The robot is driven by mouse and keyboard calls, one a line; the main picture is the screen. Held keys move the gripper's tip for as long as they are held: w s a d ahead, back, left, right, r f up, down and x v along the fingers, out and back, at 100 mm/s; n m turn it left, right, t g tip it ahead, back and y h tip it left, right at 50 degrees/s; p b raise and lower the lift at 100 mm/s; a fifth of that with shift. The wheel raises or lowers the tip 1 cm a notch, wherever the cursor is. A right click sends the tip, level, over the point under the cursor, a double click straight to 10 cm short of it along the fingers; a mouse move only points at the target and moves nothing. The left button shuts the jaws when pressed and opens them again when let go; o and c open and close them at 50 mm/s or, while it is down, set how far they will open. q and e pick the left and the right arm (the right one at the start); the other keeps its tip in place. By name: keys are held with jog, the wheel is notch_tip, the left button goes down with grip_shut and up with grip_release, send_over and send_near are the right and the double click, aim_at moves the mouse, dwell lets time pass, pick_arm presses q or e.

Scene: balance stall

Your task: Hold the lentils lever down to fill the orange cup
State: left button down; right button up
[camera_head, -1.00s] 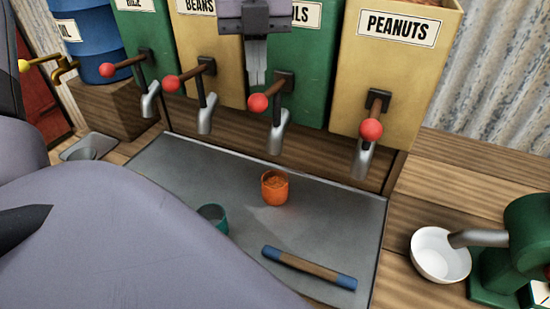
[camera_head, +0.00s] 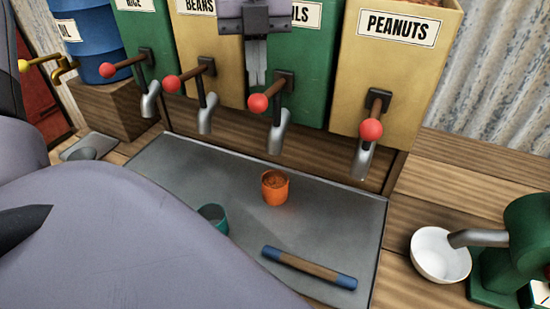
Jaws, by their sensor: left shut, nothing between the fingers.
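The orange cup (camera_head: 275,190) stands upright on the grey metal tray (camera_head: 190,160), below and in front of the lentils spout, with brown contents inside. The green lentils bin (camera_head: 307,75) has its label partly hidden, showing only "ILS". Its lever has a red ball (camera_head: 258,103) and sits above a grey spout (camera_head: 277,135). My left gripper (camera_head: 257,78) hangs in front of the lentils bin, fingers down and shut with nothing in them. Its tips appear just above the red ball; I cannot tell whether they touch it. My right gripper is not in view.
A teal cup (camera_head: 213,218) is partly hidden by my arm. A blue-ended wooden bar (camera_head: 308,268) lies on the tray. Rice, beans and peanuts (camera_head: 385,70) dispensers flank the lentils bin. A white bowl (camera_head: 438,256) sits at right by a green device (camera_head: 500,270).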

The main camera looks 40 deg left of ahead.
aim_at(257, 94)
pick_arm(q)
jog(key=shift+f, duration=0.1)
dwell(0.4)
notch_tip(257, 94, down, 5)
jog(key=b, duration=0.5)
jog(key=shift+f, duration=0.1)
dwell(1.5)
notch_tip(257, 94, up, 6)
jog(key=p, duration=0.4)
jog(key=shift+f, duration=0.3)
